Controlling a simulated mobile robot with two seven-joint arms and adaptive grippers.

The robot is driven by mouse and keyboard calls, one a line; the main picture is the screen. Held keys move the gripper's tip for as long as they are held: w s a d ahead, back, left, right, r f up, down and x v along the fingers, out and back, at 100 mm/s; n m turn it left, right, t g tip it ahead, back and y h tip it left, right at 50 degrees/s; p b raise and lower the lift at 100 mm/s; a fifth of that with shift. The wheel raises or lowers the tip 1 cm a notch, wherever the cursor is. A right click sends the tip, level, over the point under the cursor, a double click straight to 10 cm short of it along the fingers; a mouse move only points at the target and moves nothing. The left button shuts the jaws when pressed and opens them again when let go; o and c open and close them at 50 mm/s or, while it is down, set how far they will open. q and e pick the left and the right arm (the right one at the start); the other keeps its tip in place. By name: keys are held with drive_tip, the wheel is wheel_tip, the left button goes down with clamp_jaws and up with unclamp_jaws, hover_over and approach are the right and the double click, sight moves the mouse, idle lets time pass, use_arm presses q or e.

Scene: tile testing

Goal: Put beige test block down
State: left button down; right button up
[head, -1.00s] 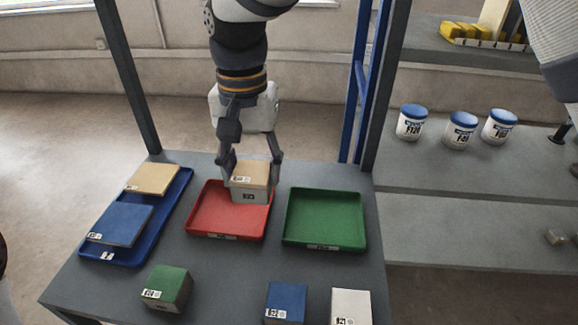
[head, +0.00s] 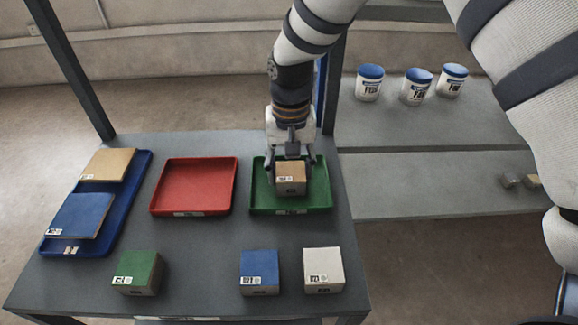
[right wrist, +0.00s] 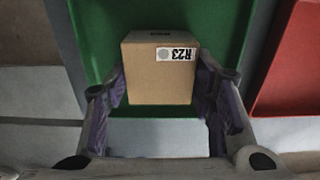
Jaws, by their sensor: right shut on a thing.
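The beige test block (head: 291,177) is a tan cube with a white label, in my right gripper (head: 291,165) at the green tray (head: 262,203). In the right wrist view the block (right wrist: 160,78) sits between the two fingers (right wrist: 160,100), and its label reads R23. The green tray (right wrist: 215,25) lies behind it there. The right gripper is shut on the block from above. I cannot tell whether the block touches the tray floor. My left gripper is not in view.
The empty red tray (head: 195,187) lies left of the green one. A blue tray (head: 140,180) holds a beige tile and a blue tile. Green (head: 138,271), blue (head: 259,271) and white (head: 323,269) blocks stand along the front. Several white tubs with blue lids stand on the right shelf.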

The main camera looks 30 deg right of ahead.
sight(290, 170)
drive_tip(key=shift+r, duration=0.1)
drive_tip(key=shift+c, duration=0.5)
drive_tip(key=shift+f, duration=0.2)
drive_tip(key=o, duration=1.2)
wheel_tip(290, 170, up, 12)
drive_tip(key=shift+r+p, duration=0.2)
drive_tip(key=shift+p, duration=0.35)
